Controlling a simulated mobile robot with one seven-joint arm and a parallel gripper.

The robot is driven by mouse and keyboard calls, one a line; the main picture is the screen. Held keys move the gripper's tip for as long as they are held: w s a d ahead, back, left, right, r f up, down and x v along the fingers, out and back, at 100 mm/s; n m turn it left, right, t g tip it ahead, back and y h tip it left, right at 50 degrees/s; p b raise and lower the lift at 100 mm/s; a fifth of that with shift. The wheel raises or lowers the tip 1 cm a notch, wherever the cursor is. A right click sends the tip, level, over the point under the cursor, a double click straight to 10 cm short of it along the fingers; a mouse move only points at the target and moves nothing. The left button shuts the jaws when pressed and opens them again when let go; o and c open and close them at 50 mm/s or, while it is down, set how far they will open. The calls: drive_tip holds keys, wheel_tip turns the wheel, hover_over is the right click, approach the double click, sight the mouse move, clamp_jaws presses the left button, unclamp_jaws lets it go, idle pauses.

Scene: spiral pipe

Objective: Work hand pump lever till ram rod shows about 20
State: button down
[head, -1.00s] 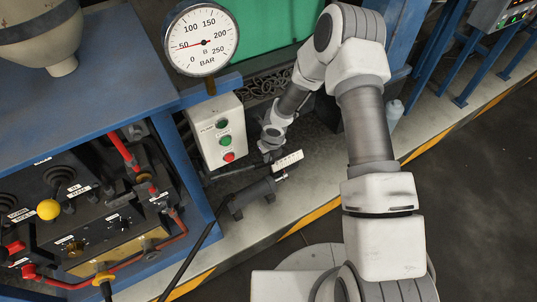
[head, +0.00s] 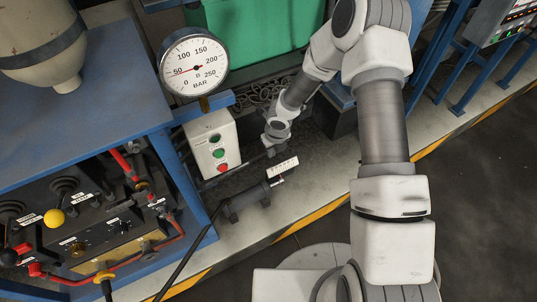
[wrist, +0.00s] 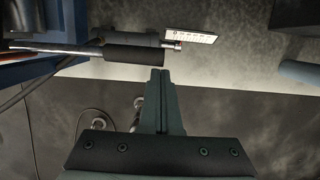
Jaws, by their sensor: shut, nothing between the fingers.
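The ram (head: 248,202) is a dark cylinder lying low on the floor strip in the head view. A short rod with a red mark shows at its end beside a white scale plate (head: 283,167); the scale (wrist: 191,35) also shows in the wrist view, its figures too small to read. In the wrist view a bright metal bar with a black sleeve (wrist: 136,54), seemingly the pump lever, runs in from the left in front of the ram. In the head view my gripper (head: 274,150) is small and partly hidden.
A pressure gauge (head: 194,62) with its needle near 50 stands above a white push-button box (head: 212,142). A blue bench (head: 100,110) with a valve panel fills the left. A blue post stands behind my arm. Open dark floor (head: 475,215) lies at the right.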

drive_tip(key=shift+d+r+p, duration=0.25)
drive_tip(key=shift+r, duration=0.5)
drive_tip(key=shift+d+r+p, duration=0.25)
drive_tip(key=shift+r+p, duration=0.05)
drive_tip(key=shift+r, duration=0.45)
drive_tip(key=shift+d+r+p, duration=0.25)
drive_tip(key=shift+r, duration=0.5)
